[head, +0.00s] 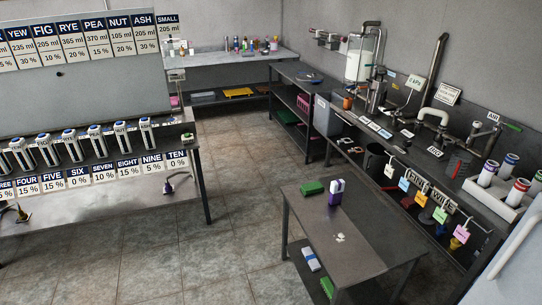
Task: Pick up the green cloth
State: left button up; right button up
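A row of small coloured pieces hangs from a rail along the front of the right-hand counter. Neither of my grippers shows in the head view, so nothing is seen held.
The small dark table (345,262) also bears a white and purple container (336,191) and small white scraps (340,238). A long bench (110,205) with several dispensers stands left. A rack of capped cylinders (485,197) sits on the right counter. Tiled floor (235,210) is clear between.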

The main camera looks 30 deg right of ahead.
aim_at(313, 187)
jog(key=i+j, duration=0.1)
jog(key=i, duration=2.4)
jog(key=i+z, duration=0.1)
jog(key=z, duration=0.85)
jog(key=i+z, duration=0.15)
jog(key=z, duration=0.35)
jog(key=j+z, duration=0.15)
jog(key=z, duration=0.3)
jog(key=i+j+z, duration=0.1)
jog(key=z, duration=0.4)
